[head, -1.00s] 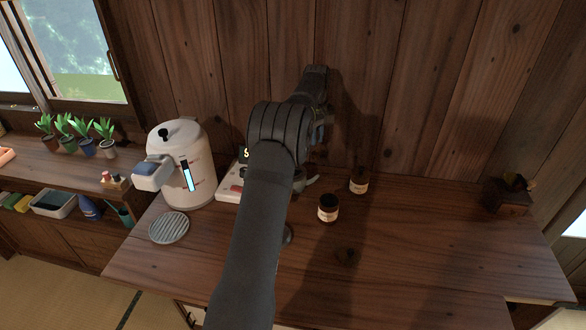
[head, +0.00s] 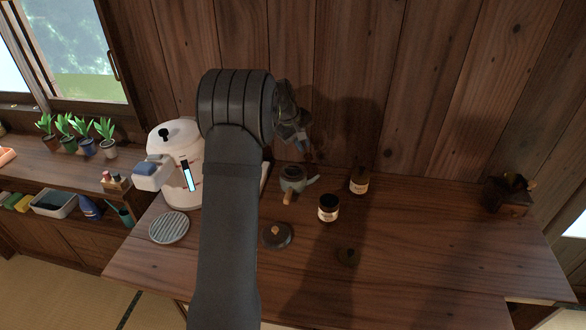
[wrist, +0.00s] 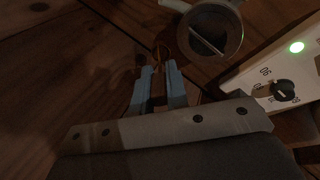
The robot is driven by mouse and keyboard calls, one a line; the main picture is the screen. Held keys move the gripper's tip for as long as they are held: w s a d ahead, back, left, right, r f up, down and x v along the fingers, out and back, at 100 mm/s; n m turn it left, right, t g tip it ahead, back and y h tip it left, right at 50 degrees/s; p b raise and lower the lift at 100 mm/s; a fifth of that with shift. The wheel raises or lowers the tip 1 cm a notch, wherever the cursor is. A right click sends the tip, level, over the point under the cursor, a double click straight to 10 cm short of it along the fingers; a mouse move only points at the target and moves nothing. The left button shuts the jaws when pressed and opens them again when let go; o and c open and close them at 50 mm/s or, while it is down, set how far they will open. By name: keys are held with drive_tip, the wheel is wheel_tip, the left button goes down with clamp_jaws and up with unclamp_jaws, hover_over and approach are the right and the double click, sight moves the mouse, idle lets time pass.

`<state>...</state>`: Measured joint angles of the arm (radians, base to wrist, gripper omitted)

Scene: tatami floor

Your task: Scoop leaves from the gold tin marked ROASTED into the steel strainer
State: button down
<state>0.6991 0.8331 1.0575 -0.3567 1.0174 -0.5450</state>
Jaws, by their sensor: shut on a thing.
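Two small dark jars with pale labels, a front one (head: 328,209) and a back one (head: 359,182), stand on the table in the head view. Their lettering is too small to read, so I cannot tell which is marked ROASTED. A grey teapot (head: 293,179) is left of them; it also shows in the wrist view (wrist: 238,38). Its round opening is dark, with a pale bar across it; I cannot make out the steel strainer. My gripper (head: 303,140) is above and behind the teapot. In the wrist view its blue fingers (wrist: 159,70) are shut on a thin brownish tool (wrist: 160,52), perhaps a scoop.
A dark round lid (head: 277,236) lies in front of the teapot. A white dispenser (head: 182,150) and a grated round tray (head: 169,228) are at left. A white panel with a knob (wrist: 283,90) is beside the teapot. A dark box (head: 507,197) stands far right; the right table is mostly clear.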

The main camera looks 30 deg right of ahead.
drive_tip(key=shift+a+h, duration=0.3)
drive_tip(key=shift+a, duration=0.25)
drive_tip(key=shift+a, duration=0.3)
drive_tip(key=shift+a+f+h, duration=0.1)
drive_tip(key=shift+a+h, duration=0.2)
drive_tip(key=shift+h, duration=0.1)
drive_tip(key=shift+a+f+h, duration=0.15)
drive_tip(key=shift+a+h, duration=0.45)
drive_tip(key=shift+a, duration=0.25)
drive_tip(key=shift+a, duration=0.3)
drive_tip(key=shift+a+f+h, duration=0.35)
drive_tip(key=shift+a+h, duration=0.35)
drive_tip(key=shift+h, duration=0.3)
drive_tip(key=shift+a+f+h, duration=0.55)
drive_tip(key=shift+a+h, duration=0.05)
drive_tip(key=shift+h, duration=0.6)
drive_tip(key=shift+d+r+y, duration=0.6)
drive_tip(key=shift+y, duration=0.4)
drive_tip(key=shift+d+r+y, duration=0.2)
drive_tip(key=shift+d+y, duration=0.35)
drive_tip(key=shift+y, duration=0.25)
